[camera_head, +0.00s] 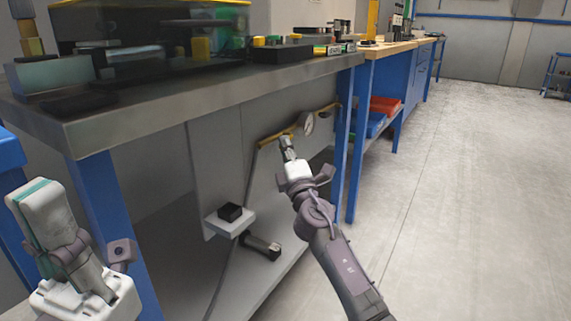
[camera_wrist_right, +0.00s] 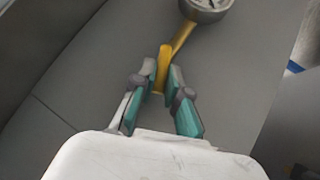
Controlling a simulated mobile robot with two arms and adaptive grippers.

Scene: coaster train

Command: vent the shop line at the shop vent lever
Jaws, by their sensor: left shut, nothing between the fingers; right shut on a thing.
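The shop line is a brass-coloured pipe (camera_head: 275,136) on the grey panel under the workbench, with a round gauge (camera_head: 308,123) on it. In the right wrist view the gauge (camera_wrist_right: 207,6) sits at the top, and a yellow lever (camera_wrist_right: 164,62) stands between the fingers. My right gripper (camera_head: 287,148) reaches under the bench to the pipe; in the right wrist view it (camera_wrist_right: 160,82) is shut on the yellow lever. My left gripper is at the lower left of the head view, its fingertips hidden by its own body.
The grey workbench top (camera_head: 210,92) overhangs the pipe, with a blue leg (camera_head: 345,155) to the right. A white box with a black top (camera_head: 230,217) and a dark cylindrical object (camera_head: 262,246) are below. The floor at right is clear.

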